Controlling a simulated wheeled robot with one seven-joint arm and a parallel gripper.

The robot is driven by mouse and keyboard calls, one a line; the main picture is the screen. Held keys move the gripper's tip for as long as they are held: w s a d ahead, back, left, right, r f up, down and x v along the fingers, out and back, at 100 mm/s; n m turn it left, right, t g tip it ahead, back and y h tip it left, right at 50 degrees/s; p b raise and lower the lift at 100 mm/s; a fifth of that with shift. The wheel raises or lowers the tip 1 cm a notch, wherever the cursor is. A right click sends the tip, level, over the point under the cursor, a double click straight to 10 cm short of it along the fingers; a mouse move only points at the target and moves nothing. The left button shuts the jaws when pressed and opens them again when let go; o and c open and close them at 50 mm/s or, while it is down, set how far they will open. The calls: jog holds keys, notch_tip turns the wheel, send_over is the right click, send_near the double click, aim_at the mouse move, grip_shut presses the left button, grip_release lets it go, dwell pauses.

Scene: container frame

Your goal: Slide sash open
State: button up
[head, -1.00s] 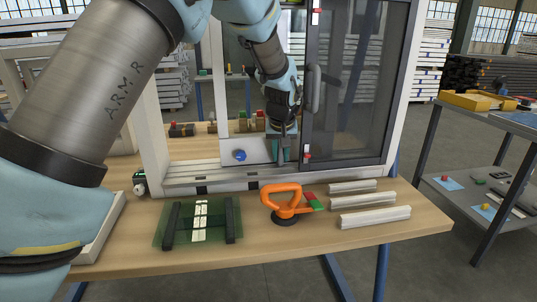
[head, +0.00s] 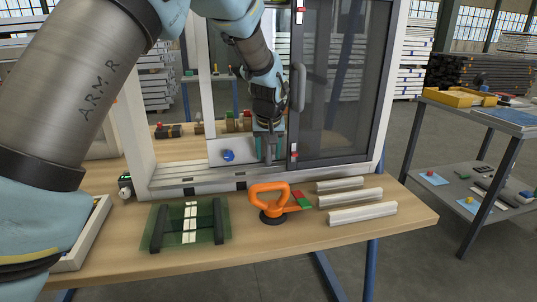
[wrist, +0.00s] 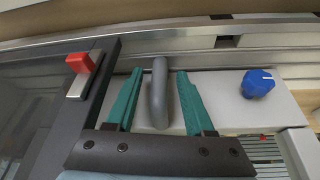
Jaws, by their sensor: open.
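The dark-framed glass sash (head: 337,80) stands in the right of the white window frame (head: 395,95). A grey upright handle (head: 297,87) is on its left stile, right of my wrist. A pale lower panel (head: 216,155) with a blue knob (head: 228,156) lies left of my gripper (head: 267,150). In the wrist view my gripper (wrist: 155,82) is open, with teal fingers on both sides of a grey bar (wrist: 159,90) in front of the pale panel. Gaps show on both sides of it. In the head view this bar is hidden by my gripper.
A red latch (head: 294,153) sits on the dark stile close to my gripper; it also shows in the wrist view (wrist: 83,62). On the bench (head: 330,236) in front are an orange suction lifter (head: 268,200), a green mat (head: 170,240) and several white profiles (head: 350,199).

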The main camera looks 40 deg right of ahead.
jog(key=b+v, duration=0.1)
jog(key=v, duration=0.9)
jog(key=w+a+f+n+y+p, duration=0.15)
jog(key=w+a, duration=0.25)
jog(key=a, duration=0.9)
jog(key=w+a+f+n, duration=0.15)
jog(key=w+a, duration=0.25)
jog(key=a, duration=0.9)
jog(key=s+a+f+n+g+p, duration=0.1)
jog(key=s+a, duration=0.3)
jog(key=a, duration=0.7)
jog(key=s+a+f+n+g+p, duration=0.1)
jog(key=s+a, duration=0.4)
jog(key=a, duration=0.7)
jog(key=shift+s+f+n+y, duration=0.15)
jog(key=shift+f+n+y, duration=0.35)
jog(key=shift+f, duration=0.2)
jog(key=shift+a, duration=0.1)
jog(key=shift+c, duration=0.2)
